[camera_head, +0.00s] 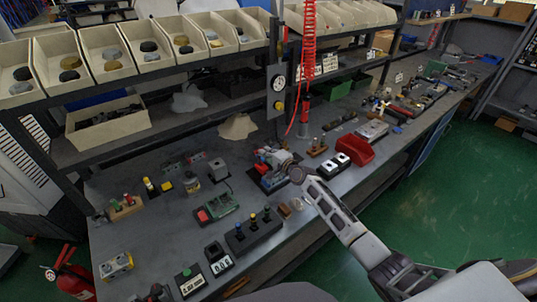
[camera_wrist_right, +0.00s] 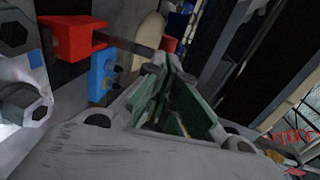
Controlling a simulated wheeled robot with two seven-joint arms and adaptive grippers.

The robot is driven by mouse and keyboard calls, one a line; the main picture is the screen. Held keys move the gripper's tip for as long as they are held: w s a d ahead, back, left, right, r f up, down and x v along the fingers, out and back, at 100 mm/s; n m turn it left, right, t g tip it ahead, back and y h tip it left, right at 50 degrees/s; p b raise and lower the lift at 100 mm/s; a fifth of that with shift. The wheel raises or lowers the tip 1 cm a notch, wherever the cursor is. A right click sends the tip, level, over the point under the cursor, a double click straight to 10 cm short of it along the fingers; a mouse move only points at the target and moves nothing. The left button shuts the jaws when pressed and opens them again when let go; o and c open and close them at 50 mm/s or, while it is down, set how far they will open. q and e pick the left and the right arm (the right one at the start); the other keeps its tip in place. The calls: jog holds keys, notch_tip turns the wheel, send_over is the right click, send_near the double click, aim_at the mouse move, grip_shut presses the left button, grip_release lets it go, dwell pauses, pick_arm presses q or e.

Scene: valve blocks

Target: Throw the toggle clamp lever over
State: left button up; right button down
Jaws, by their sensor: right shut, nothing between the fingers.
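My right gripper (camera_head: 276,163) reaches in from the right over a dark base plate on the bench, and it covers much of the device there. In the right wrist view my gripper (camera_wrist_right: 164,68) has its fingers together and empty. Just beyond the fingertips is what looks like the toggle clamp: a red bracket (camera_wrist_right: 72,38), a dark bar running from it toward the right, and a small red piece (camera_wrist_right: 168,44) at the bar's end. A blue block (camera_wrist_right: 102,75) stands below the bar. I cannot tell whether the fingers touch the bar. My left gripper is not in view.
A red bin (camera_head: 355,150) stands right of the gripper. A shelf of beige bins (camera_head: 105,50) runs along the back. A red coiled hose (camera_head: 308,40) hangs behind.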

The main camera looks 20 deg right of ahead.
jog(key=shift+w+a+r+p, duration=0.1)
jog(key=shift+w+r+p, duration=0.1)
jog(key=shift+w+p, duration=0.15)
jog(key=shift+w+a+r+b, duration=0.1)
jog(key=shift+w+a+b, duration=0.15)
jog(key=shift+w, duration=0.3)
jog(key=shift+w+a+b, duration=0.1)
jog(key=shift+w+a, duration=0.1)
jog(key=shift+w, duration=0.35)
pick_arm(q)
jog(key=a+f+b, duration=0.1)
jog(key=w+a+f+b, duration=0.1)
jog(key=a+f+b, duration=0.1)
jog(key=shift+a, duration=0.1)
pick_arm(e)
jog(key=x, duration=0.4)
jog(key=shift+w+a, duration=0.1)
jog(key=shift+w, duration=0.15)
jog(key=shift+r, duration=0.15)
